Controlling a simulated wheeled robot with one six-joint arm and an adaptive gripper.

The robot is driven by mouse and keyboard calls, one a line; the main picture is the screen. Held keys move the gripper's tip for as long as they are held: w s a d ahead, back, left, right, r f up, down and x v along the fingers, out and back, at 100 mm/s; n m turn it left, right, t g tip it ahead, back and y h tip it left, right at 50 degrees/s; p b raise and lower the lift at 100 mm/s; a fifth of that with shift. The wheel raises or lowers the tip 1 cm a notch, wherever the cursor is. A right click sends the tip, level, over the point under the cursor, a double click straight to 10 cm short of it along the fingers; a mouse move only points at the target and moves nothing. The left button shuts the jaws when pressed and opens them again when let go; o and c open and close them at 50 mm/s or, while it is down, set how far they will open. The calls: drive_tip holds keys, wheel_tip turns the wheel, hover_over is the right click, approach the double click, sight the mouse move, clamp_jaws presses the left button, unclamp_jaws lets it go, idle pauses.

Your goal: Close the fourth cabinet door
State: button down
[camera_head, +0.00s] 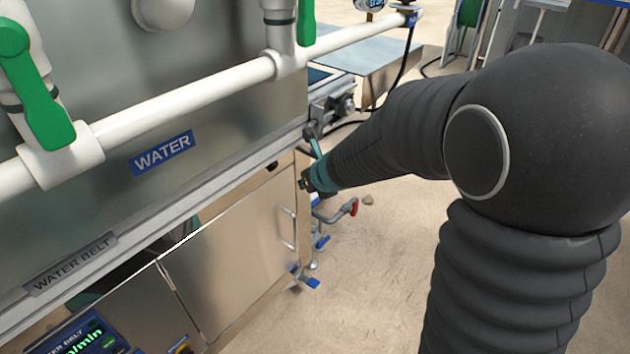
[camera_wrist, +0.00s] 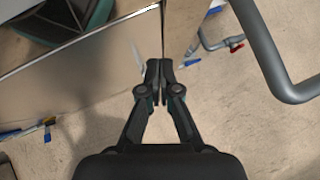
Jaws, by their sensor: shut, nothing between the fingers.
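A metal cabinet door (camera_head: 235,255) with a thin vertical handle (camera_head: 287,228) near its right side is under the "WATER BELT" rail. A dark gap shows above its upper left edge, so it looks ajar; how far I cannot tell. In the wrist view the door (camera_wrist: 80,85) fills the left, with a dark opening above its top edge. My gripper (camera_wrist: 160,66) is shut and empty, its tips close to the door's right edge and the corner post (camera_wrist: 178,25); contact is unclear. In the head view my gripper (camera_head: 305,182) is at that corner, partly hidden.
A control panel (camera_head: 90,335) with a green display is at the lower left. A white pipe (camera_head: 190,95) with green valve handles runs above. A pipe with a red-handled valve (camera_head: 350,208) is right of the corner. Bare floor (camera_head: 370,290) lies right of the cabinet.

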drive_tip(key=s+d+r+p, duration=0.1)
drive_tip(key=s+d+r, duration=0.6)
drive_tip(key=s+d, duration=0.1)
drive_tip(key=w+d+r+m+t+h, duration=0.3)
drive_tip(key=d+m, duration=0.4)
drive_tip(key=m, duration=0.6)
drive_tip(key=s+d+m+g+h, duration=0.2)
drive_tip(key=s+d+m+h, duration=0.4)
drive_tip(key=m, duration=0.7)
drive_tip(key=s+f+m+g+y, duration=0.15)
drive_tip(key=s+m+g, duration=0.25)
drive_tip(key=s+m, duration=0.75)
drive_tip(key=s+a+r+m+y, duration=0.3)
drive_tip(key=s+a, duration=0.4)
drive_tip(key=shift+s+a+m+t, duration=0.3)
drive_tip(key=shift+s+a+m, duration=0.05)
drive_tip(key=shift+a, duration=0.05)
